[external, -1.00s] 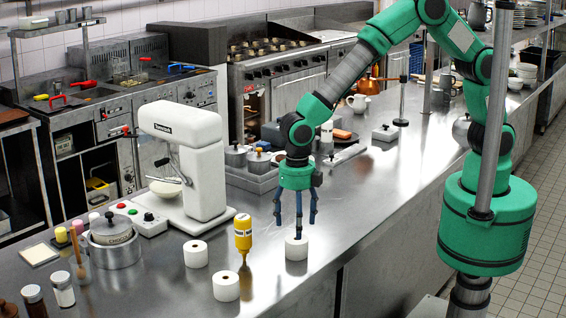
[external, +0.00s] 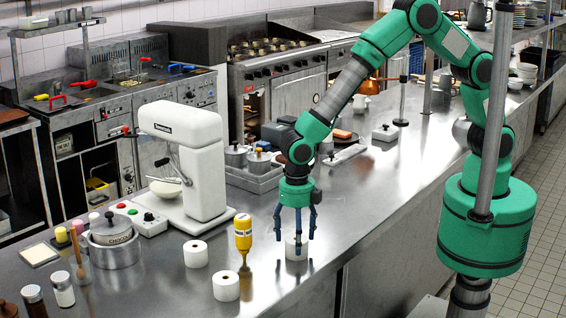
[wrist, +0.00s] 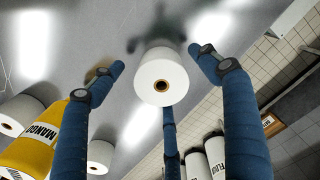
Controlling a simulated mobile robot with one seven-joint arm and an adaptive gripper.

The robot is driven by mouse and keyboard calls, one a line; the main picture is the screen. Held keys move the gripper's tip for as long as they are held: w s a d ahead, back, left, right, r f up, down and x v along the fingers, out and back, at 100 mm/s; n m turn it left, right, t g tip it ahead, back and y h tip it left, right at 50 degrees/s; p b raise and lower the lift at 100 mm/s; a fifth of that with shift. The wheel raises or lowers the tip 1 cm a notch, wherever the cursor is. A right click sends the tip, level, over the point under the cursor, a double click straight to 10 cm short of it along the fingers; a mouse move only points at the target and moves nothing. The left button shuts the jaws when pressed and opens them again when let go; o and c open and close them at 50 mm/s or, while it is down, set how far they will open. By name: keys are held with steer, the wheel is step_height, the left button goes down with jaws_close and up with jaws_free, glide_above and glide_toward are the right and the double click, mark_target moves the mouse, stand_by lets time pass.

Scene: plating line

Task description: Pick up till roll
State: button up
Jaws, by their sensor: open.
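A white till roll (external: 296,250) stands upright on the steel counter near its front edge. My gripper (external: 296,236) is above and around it, fingers pointing down and spread. In the wrist view the same till roll (wrist: 162,77) lies between the open fingers (wrist: 160,85), with visible gaps to the two upper fingers. The third finger shows just below it there; whether it touches the roll I cannot tell. Two more till rolls stand to the left, one nearer the front (external: 226,286) and one farther back (external: 196,254).
A yellow mango bottle (external: 243,234) stands close left of my gripper. A white mixer (external: 190,160) and a lidded pot (external: 114,243) are farther left. A tray with lidded containers (external: 250,177) is behind. The counter right of the roll is clear.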

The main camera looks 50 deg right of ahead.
steer(key=shift+f, duration=0.65)
steer(key=c, duration=1.3)
